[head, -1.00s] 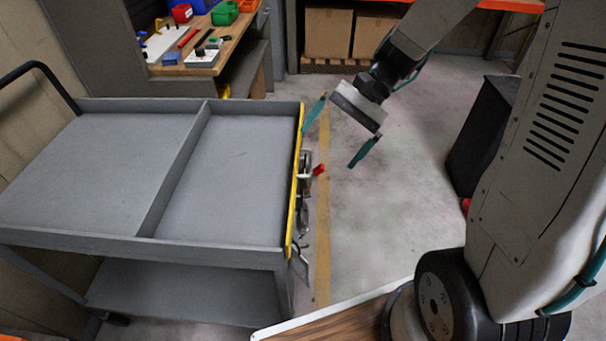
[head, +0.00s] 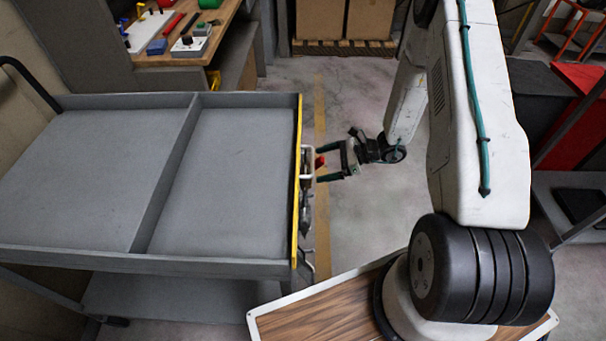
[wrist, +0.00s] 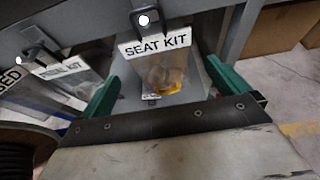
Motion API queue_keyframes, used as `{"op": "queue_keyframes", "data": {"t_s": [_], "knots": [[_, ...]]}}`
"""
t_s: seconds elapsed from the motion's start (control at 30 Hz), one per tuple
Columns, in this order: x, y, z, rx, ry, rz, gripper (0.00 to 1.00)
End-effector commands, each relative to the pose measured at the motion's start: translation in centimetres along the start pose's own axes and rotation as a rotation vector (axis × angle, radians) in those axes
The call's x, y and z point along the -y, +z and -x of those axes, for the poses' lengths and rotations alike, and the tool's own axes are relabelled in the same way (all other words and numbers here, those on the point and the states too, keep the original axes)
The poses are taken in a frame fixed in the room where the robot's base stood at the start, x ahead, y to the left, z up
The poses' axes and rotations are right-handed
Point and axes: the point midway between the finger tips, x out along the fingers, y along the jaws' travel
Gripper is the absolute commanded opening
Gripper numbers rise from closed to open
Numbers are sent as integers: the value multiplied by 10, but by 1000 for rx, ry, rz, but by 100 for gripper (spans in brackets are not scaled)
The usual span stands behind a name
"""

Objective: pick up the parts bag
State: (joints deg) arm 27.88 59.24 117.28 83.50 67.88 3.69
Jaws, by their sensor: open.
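A clear parts bag (wrist: 165,75) with a white header reading "SEAT KIT" hangs from a dark hook in the wrist view. Small tan and yellow parts show inside it. My gripper (wrist: 162,72) is open, with one green finger on each side of the bag. The fingers look apart from it. In the head view my gripper (head: 319,164) is beside the yellow-edged end of the grey cart (head: 90,180), pointing left at the items hung there. The bag cannot be made out clearly in the head view.
A second clear bag (wrist: 65,75) with a white label hangs just left in the wrist view. Another label ending in "SED" is cut off at the left edge. A workbench (head: 190,55) with tools stands behind the cart.

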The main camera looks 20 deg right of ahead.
Motion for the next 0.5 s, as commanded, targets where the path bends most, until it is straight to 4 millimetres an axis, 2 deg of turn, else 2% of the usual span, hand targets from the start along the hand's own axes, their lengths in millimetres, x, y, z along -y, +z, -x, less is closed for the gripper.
{"op": "queue_keyframes", "data": {"t_s": [0.4,0.5], "knots": [[-2,3,-56,0,5,1,100],[-2,4,-65,0,4,3,100]]}}
